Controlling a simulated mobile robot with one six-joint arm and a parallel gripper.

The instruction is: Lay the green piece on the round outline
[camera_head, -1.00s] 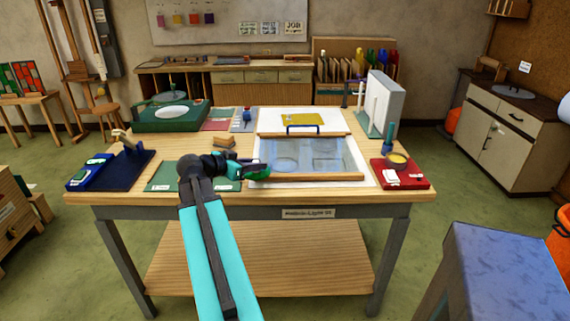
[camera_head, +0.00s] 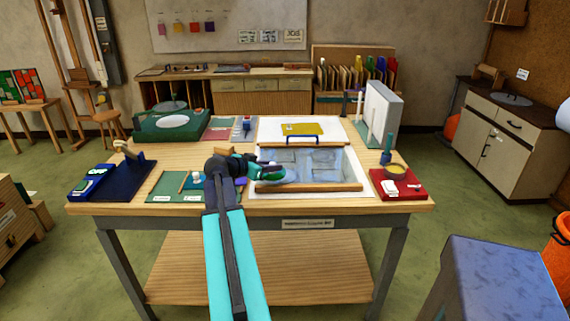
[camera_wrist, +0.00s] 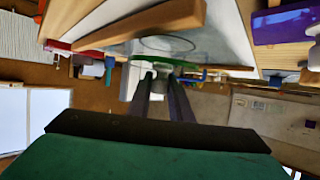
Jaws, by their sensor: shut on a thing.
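My gripper (camera_head: 258,170) is over the left front part of the glass-topped light panel (camera_head: 345,170). In the wrist view its two dark fingers (camera_wrist: 164,78) are shut on a piece seen nearly edge-on, with a thin green edge (camera_wrist: 160,62). I take this to be the green piece, which appears as a small green patch (camera_head: 272,174) at the gripper in the head view. The round outline (camera_wrist: 168,43) shows on the pale panel surface in the wrist view, close beyond the held piece. I cannot tell whether the piece touches the panel.
A wooden strip (camera_head: 308,187) runs along the panel's front edge, and a blue handle (camera_head: 303,139) stands at its back. A green mat (camera_head: 168,184) with small items lies left of my gripper. A red tray (camera_head: 403,188) with a yellow-topped pot is at the right.

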